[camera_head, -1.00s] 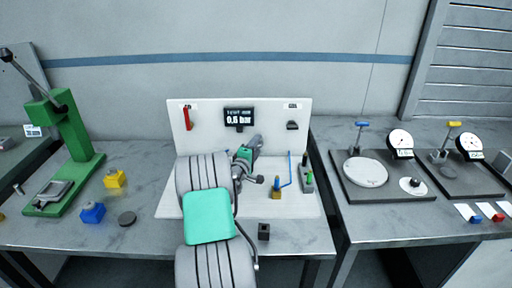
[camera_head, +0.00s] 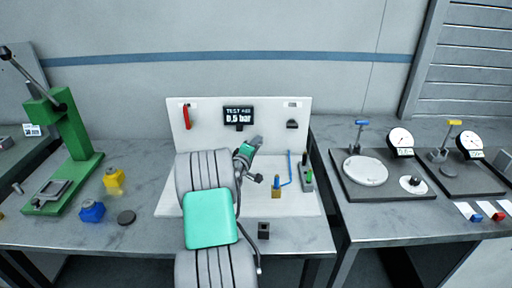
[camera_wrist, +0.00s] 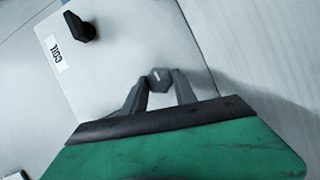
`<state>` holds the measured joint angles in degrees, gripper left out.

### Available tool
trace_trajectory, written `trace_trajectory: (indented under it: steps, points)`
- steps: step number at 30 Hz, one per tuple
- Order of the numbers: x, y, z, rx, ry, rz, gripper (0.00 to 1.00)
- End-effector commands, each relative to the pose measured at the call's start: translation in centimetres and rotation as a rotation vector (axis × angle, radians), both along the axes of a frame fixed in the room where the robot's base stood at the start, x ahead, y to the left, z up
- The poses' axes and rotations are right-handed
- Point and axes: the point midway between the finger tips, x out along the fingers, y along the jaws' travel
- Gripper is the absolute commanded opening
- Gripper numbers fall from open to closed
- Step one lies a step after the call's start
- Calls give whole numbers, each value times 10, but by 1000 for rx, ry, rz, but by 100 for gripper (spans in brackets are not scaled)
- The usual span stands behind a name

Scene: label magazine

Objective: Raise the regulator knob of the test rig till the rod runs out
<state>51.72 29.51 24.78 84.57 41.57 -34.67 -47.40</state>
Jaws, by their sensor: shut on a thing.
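The test rig is a white back panel (camera_head: 211,130) and base plate on the bench, with a dark display (camera_head: 238,115) reading about 0.5 bar. My gripper (camera_head: 256,142) is in front of the panel below the display; its fingertips are too small to make out there. In the wrist view my gripper (camera_wrist: 160,88) is shut on a dark faceted knob (camera_wrist: 160,75), seen between the two fingertips against the panel. The head view does not show the knob clearly. I cannot tell which part is the rod.
A black fitting (camera_head: 291,124) sits on the panel's right; it shows in the wrist view (camera_wrist: 79,27) beside a "COIL" label. A red part (camera_head: 187,117) hangs at left.

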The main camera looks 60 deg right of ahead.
Motion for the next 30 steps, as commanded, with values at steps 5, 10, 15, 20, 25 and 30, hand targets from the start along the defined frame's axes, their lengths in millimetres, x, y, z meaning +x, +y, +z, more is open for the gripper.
trace_trajectory:
  steps: [5,10,15,20,25,30]
  points:
    - [0,0,0,40,-78,0,0]
    - [0,0,0,39,-76,0,0]
    - [0,0,0,39,-75,0,46]
    - [0,0,0,38,-75,-1,55]
    - [-1,0,0,38,-75,-1,55]
    - [0,15,2,38,-74,2,55]
